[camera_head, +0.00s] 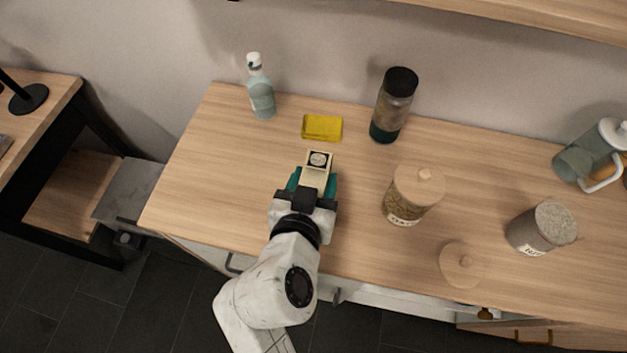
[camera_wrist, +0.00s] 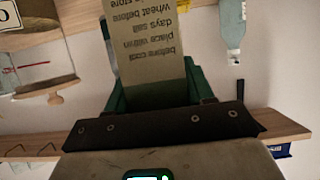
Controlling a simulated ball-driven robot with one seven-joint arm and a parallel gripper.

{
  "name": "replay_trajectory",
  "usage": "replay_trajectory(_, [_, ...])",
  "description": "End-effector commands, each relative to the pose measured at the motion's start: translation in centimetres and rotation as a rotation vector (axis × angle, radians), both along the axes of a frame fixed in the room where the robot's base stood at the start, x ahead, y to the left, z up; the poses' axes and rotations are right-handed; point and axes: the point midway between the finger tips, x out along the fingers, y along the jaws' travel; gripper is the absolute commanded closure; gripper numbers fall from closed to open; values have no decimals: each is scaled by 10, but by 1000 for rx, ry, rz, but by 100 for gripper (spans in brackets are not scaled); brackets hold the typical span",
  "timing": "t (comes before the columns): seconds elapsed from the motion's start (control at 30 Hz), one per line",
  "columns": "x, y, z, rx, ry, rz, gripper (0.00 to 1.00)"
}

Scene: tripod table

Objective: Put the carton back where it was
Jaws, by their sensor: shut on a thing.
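The carton (camera_head: 318,159) is a narrow beige box with a round dark-and-white mark on its top end. My gripper (camera_head: 313,181) is shut on it, with a teal finger on either side. It is over the left half of the wooden counter (camera_head: 225,185), just in front of a yellow sponge-like block (camera_head: 322,127). I cannot tell whether the carton touches the counter. In the wrist view the carton (camera_wrist: 150,55) shows printed text, upside down, between the fingers of my gripper (camera_wrist: 155,95). Its lower part is hidden by my gripper.
A clear bottle (camera_head: 261,90) stands at the back left, a dark-capped bottle (camera_head: 393,105) behind right. The counter's left front is clear.

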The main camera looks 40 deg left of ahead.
Motion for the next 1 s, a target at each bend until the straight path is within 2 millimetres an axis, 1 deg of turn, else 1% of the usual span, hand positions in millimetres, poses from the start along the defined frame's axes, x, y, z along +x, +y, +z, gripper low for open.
replay_trajectory(0.1, [0, 0, -9, 1, -1, 1, 100])
replay_trajectory(0.37, [0, 0, -10, 3, -2, 1, 100])
replay_trajectory(0.5, [0, 0, -14, 3, -2, 1, 100])
replay_trajectory(0.53, [0, 0, -13, 1, 0, 0, 45])
replay_trajectory(0.77, [0, 0, -13, 1, 0, 0, 23])
replay_trajectory(1.0, [0, 0, -13, 1, 0, 0, 22])
